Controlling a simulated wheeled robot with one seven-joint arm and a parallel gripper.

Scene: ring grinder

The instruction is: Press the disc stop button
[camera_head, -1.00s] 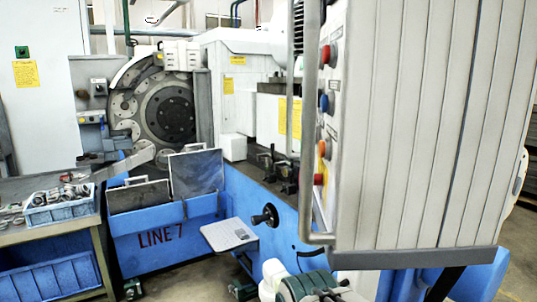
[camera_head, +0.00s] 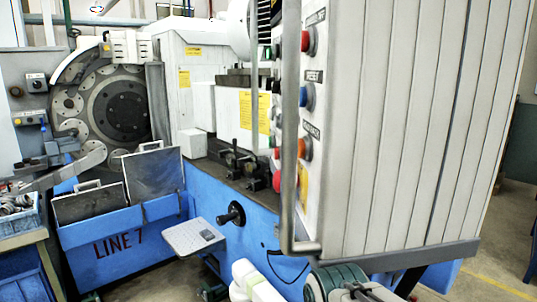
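A tall light-grey control cabinet (camera_head: 400,130) stands at the right. Its narrow left face carries a column of round buttons: a red button (camera_head: 308,41) at the top, a blue button (camera_head: 307,97) below it and an orange button (camera_head: 304,148) lower down. A larger red button (camera_head: 277,180) shows lower left, behind the handle bar. Dark labels sit by the buttons, but they are too small to read, so I cannot tell which is the disc stop. My white and green arm shows at the bottom edge, well below the buttons and apart from them. Its fingertips cannot be made out.
A vertical grey handle bar (camera_head: 289,150) runs in front of the button face. A large grinding disc (camera_head: 122,111) stands behind. Floor is open at the far right.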

